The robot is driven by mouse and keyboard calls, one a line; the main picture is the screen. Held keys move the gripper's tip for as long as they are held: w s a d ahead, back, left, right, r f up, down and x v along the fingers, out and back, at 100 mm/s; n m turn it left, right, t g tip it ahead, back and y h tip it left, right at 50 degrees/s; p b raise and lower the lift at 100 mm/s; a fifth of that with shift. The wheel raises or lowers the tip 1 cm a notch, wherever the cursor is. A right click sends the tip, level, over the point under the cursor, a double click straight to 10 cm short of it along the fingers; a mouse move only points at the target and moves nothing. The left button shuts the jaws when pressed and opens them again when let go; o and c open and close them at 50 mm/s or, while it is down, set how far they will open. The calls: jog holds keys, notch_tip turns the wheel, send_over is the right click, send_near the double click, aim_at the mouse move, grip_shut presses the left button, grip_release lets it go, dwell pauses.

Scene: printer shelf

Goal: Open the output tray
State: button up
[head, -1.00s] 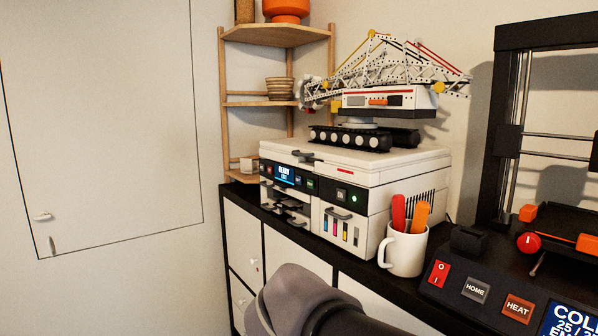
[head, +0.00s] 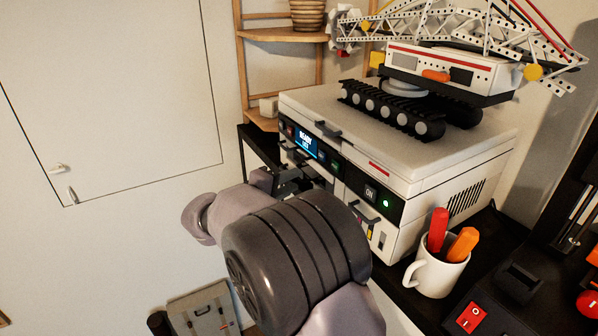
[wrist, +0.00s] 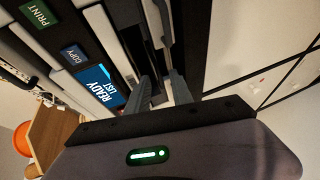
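The white printer (head: 420,165) stands on the black-topped cabinet, with a lit READY display (head: 306,140) on its front. The output tray area (head: 290,182) is below the display and partly hidden behind my arm in the head view. In the wrist view the display (wrist: 101,87) shows sideways, beside the dark front opening. My gripper (wrist: 163,90) has its two grey fingers apart, pointing at the slots below the display. I cannot tell whether they touch the tray.
A white mug (head: 437,270) with red and orange handles stands right of the printer. A crane model (head: 450,75) sits on top. A wooden corner shelf (head: 283,36) is behind it, and a red-switched control panel (head: 470,318) is at lower right. White wall is at left.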

aim_at(299, 178)
jog(key=shift+p+x, duration=0.3)
jog(key=shift+x, duration=1.4)
jog(key=shift+c, duration=0.4)
